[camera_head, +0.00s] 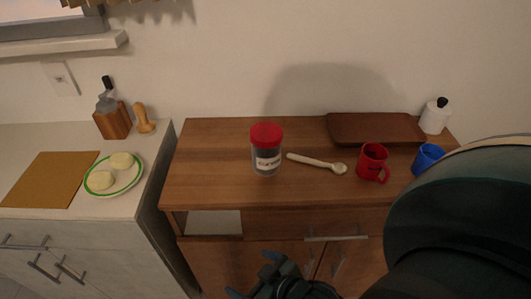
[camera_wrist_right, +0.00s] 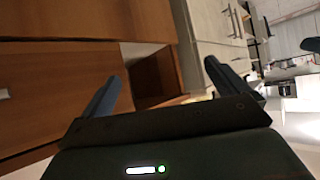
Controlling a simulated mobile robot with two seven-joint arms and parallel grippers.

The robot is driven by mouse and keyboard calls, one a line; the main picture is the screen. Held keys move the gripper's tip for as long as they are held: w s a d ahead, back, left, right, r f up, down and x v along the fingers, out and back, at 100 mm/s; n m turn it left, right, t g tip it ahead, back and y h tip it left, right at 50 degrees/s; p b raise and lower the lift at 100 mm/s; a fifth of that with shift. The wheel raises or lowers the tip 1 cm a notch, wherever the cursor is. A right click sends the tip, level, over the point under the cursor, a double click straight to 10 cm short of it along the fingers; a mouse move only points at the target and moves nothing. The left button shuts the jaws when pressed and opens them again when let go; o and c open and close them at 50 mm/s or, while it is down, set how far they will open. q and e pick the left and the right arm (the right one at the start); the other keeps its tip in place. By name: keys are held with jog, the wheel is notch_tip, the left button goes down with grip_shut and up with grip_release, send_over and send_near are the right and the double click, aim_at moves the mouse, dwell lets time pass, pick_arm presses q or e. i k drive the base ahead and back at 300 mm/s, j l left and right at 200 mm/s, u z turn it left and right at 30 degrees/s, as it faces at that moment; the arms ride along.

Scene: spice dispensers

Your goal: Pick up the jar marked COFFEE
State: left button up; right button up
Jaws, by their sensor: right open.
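The jar marked COFFEE (camera_head: 267,153) stands upright on the wooden cabinet top, near its left half. It has a red lid, a clear body and a white label with dark lettering too small to read clearly. My right gripper (camera_head: 252,275) is in front of the cabinet, below the top's front edge and apart from the jar. In the right wrist view the right gripper (camera_wrist_right: 160,85) has its fingers spread wide with nothing between them. The jar does not show in that view. My left gripper is not in view.
A wooden spoon (camera_head: 317,163) lies right of the jar, then a red mug (camera_head: 372,162) and a blue mug (camera_head: 428,158). A brown tray (camera_head: 375,128) lies behind. A white bottle (camera_head: 434,117) stands at the back right. The cabinet top (camera_head: 210,165) is clear left of the jar.

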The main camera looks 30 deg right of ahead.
aim_at(266, 163)
jog(key=i+j+z, duration=0.1)
jog(key=z, duration=1.05)
